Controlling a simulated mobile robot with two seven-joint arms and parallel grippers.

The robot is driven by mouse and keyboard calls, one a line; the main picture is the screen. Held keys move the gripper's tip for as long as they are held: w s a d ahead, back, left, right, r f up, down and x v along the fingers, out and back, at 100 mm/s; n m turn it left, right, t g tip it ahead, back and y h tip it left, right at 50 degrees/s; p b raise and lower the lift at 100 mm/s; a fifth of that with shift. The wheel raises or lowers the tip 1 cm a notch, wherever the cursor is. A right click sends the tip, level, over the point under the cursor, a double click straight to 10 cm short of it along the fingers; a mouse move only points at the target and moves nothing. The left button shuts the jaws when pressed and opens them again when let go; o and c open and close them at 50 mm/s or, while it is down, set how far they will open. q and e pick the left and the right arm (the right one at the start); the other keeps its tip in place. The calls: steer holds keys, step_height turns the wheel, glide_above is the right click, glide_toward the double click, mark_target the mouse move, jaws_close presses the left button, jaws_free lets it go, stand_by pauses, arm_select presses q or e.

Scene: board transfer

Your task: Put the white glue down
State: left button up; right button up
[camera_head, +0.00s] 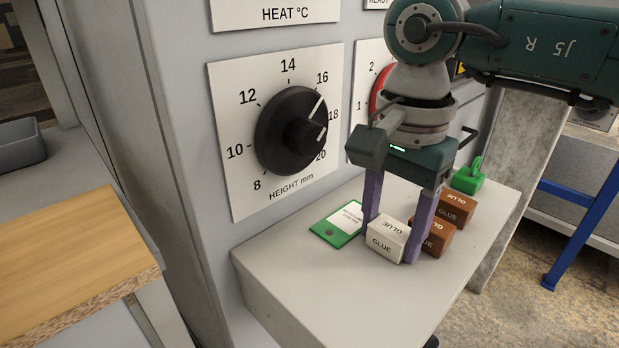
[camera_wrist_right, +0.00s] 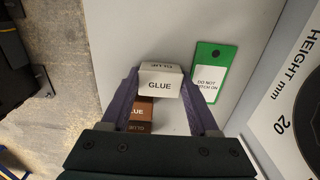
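The white glue block (camera_head: 386,243) is between the purple fingers of my right gripper (camera_head: 392,238), at the grey shelf below the height dial. The wrist view shows the white glue (camera_wrist_right: 161,82) with a fingertip against each side, so the right gripper (camera_wrist_right: 160,84) looks shut on it. It sits level, at or just above the shelf; I cannot tell whether its underside touches. Two brown glue blocks stand right of it, one close by (camera_head: 437,238) and one farther back (camera_head: 456,208). My left gripper is not in view.
A green card with a white label (camera_head: 340,224) lies left of the white glue by the panel. A green tag-like object (camera_head: 467,179) is at the shelf's back right. The shelf's front part (camera_head: 345,290) is clear. The height dial (camera_head: 297,131) is close behind the gripper.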

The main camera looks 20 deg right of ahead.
steer(key=o, duration=0.5)
steer(key=shift+c, duration=0.2)
